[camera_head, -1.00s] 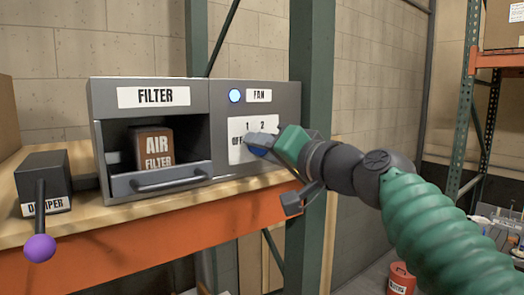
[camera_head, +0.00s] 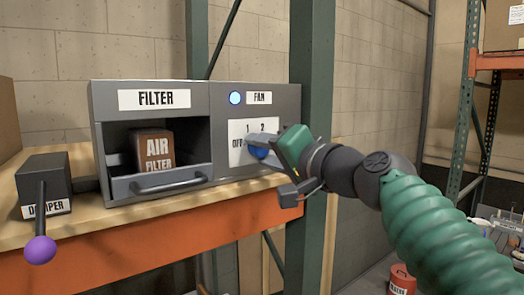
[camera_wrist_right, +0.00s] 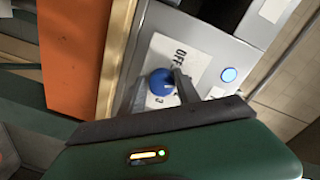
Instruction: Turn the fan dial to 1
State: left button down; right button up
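The fan dial is a round blue knob (camera_wrist_right: 162,82) on a white plate (camera_head: 238,143) on the grey box's front. In the head view it is partly hidden by my right gripper (camera_head: 264,146). "OFF", "1" and "2" are readable around it, and a "3" shows in the right wrist view. The fingers of my right gripper (camera_wrist_right: 163,90) stand apart on either side of the dial, with the right-hand finger very close to it; contact is unclear. The dial's exact setting cannot be read. My left gripper is not in view.
A lit blue button (camera_head: 235,97) is beside the FAN label. Left of the dial, an open filter drawer (camera_head: 170,183) holds an air filter box (camera_head: 155,149). A damper lever with a purple ball (camera_head: 39,249) is far left. A green post (camera_head: 311,110) stands close behind my gripper.

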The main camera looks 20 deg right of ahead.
jog(key=o, duration=0.3)
jog(key=shift+d, duration=0.15)
jog(key=shift+s, duration=0.1)
jog(key=shift+s+d+b, duration=0.15)
jog(key=shift+s+b, duration=0.15)
jog(key=shift+b, duration=0.05)
jog(key=b+v, duration=0.7)
jog(key=v, duration=0.9)
jog(key=shift+d+b, duration=0.1)
jog(key=shift+b, duration=0.2)
